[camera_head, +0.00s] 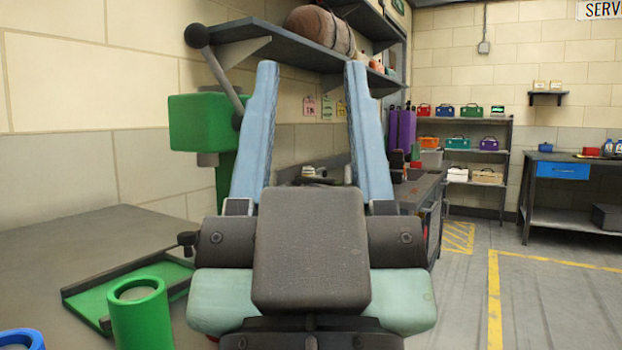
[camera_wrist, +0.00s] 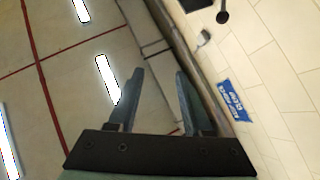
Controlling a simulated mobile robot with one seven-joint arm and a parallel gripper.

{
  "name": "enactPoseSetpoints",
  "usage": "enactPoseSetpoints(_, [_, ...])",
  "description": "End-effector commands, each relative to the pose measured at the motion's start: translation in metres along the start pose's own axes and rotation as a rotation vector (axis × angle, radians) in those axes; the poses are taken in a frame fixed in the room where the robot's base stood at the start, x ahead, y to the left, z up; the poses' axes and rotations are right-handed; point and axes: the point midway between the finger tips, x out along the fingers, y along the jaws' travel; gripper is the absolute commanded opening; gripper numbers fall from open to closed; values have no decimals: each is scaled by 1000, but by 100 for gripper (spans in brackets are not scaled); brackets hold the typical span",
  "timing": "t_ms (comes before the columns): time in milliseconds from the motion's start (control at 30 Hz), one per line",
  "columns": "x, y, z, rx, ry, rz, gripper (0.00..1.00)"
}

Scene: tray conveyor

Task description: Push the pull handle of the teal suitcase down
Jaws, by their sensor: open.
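I cannot make out the teal suitcase or its pull handle in either view. My gripper (camera_head: 311,68) fills the middle of the head view, with its two light blue fingers pointing up, wide apart and empty. In the wrist view, the fingers of my gripper (camera_wrist: 159,75) also stand apart with nothing between them. That view is tilted and shows the ceiling lights and a wall. My gripper and arm hide the middle of the scene.
A grey table (camera_head: 60,260) at left bears a green tray (camera_head: 85,284) and a green cup (camera_head: 142,318). A green machine with a lever (camera_head: 200,125) stands behind. A dark wall shelf (camera_head: 285,45) is above. Metal shelves (camera_head: 478,150) hold colored boxes. Floor at right is clear.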

Motion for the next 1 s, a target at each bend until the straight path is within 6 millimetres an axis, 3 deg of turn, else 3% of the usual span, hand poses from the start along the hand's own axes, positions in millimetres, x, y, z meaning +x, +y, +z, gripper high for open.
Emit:
enactPoseSetpoints(167, [0,0,0,0,0,0,50])
enactPoseSetpoints(467, [16,0,-16,0,0,0,0])
enactPoseSetpoints(667, [55,0,-52,0,0,0,0])
enactPoseSetpoints(1000, [140,0,-133,1,0,-1,0])
